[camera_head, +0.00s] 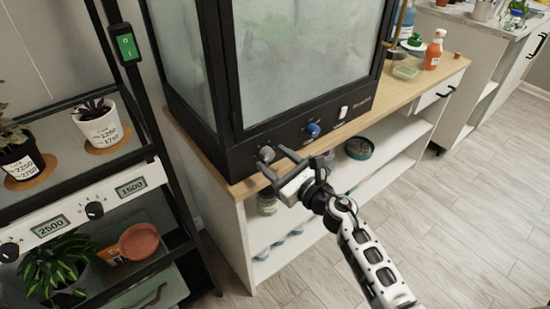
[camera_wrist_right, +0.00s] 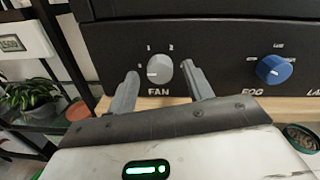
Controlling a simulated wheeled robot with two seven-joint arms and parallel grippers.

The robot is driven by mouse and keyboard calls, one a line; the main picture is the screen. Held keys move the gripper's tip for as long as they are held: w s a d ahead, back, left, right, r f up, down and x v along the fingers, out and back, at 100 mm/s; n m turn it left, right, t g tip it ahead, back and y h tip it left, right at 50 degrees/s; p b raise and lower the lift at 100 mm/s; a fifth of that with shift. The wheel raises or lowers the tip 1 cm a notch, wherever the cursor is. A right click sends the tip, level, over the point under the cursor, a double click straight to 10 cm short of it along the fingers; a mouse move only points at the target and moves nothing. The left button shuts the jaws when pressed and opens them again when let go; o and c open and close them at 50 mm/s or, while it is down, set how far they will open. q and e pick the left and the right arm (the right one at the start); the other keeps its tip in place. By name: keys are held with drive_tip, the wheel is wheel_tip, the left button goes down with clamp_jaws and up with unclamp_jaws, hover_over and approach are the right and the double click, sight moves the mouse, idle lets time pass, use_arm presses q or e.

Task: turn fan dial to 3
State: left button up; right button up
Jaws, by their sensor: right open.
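The grey fan dial (camera_head: 266,154) sits on the black lower front panel of the glass cabinet (camera_head: 300,60). In the right wrist view the fan dial (camera_wrist_right: 160,69) is above the word FAN, with 1 and 2 marked above it. Its pale pointer mark seems to point left. My right gripper (camera_head: 275,162) is open in front of the panel. In the wrist view its two fingers stand on either side of the dial, with visible gaps, not closed on it. My left gripper is not in view.
A blue fog dial (camera_wrist_right: 272,69) is right of the fan dial, and a white switch (camera_head: 343,112) is further right. The cabinet stands on a wooden-topped shelf unit (camera_head: 420,80). A plant rack (camera_head: 75,190) with dials and displays is at left. Floor (camera_head: 470,220) at right is clear.

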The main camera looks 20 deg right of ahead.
drive_tip(key=shift+w+a, duration=0.15)
drive_tip(key=shift+w, duration=0.1)
drive_tip(key=c, duration=1)
drive_tip(key=shift+o, duration=0.2)
